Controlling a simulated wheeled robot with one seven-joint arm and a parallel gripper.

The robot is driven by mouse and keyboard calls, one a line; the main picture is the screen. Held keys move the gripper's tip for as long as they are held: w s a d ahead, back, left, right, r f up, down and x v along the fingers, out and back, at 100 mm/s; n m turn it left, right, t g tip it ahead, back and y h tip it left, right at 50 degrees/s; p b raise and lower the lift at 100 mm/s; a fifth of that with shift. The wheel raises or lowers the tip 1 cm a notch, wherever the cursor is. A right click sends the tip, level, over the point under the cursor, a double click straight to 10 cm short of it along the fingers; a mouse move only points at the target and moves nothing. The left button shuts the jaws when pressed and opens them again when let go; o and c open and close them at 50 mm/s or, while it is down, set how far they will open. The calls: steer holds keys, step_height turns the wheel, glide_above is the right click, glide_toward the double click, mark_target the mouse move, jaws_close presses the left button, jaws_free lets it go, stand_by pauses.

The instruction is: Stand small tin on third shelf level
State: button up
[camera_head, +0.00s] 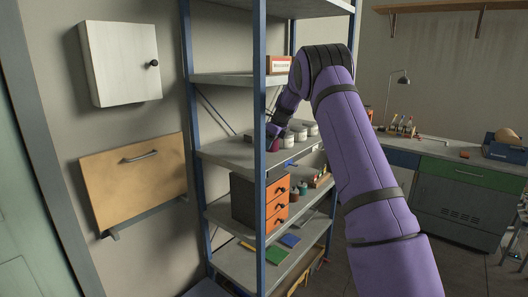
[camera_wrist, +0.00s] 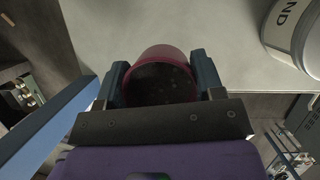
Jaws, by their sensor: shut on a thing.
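The small tin is dark red with a dark, speckled round end facing the camera in the wrist view (camera_wrist: 160,82). My gripper (camera_wrist: 162,78) is shut on it, one finger on each side. In the head view my gripper (camera_head: 274,139) is at the front of the shelf board (camera_head: 228,152) that carries white tins, partly behind the blue post. The red tin (camera_head: 273,145) shows there as a small patch. The pale shelf surface lies beyond the tin in the wrist view; I cannot tell whether the tin touches it.
White tins (camera_head: 299,132) stand in a row right of my gripper; a lettered one (camera_wrist: 292,35) is close in the wrist view. A blue post (camera_head: 259,120) stands in front. An orange drawer unit (camera_head: 277,205) is on the board below, a labelled box (camera_head: 279,65) above. The board's left part is clear.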

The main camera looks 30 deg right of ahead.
steer(key=shift+w+a+f, duration=0.1)
steer(key=shift+w+a, duration=0.5)
steer(key=shift+a, duration=0.15)
steer(key=shift+s+x, duration=0.2)
steer(key=shift+x, duration=0.7)
steer(key=shift+s+x, duration=0.15)
steer(key=shift+x, duration=0.7)
steer(key=shift+f, duration=0.25)
steer(key=o, duration=1)
steer(key=v, duration=0.5)
steer(key=shift+s+d+r, duration=0.15)
steer(key=shift+s+r, duration=0.05)
steer(key=shift+s, duration=0.2)
steer(key=s+d, duration=0.1)
steer(key=s, duration=0.2)
steer(key=s+d, duration=0.2)
steer(key=s, duration=0.1)
steer(key=s+d, duration=0.2)
steer(key=s, duration=0.1)
steer(key=shift+s+d+f, duration=0.1)
steer(key=shift+s+f, duration=0.05)
steer(key=shift+s, duration=0.25)
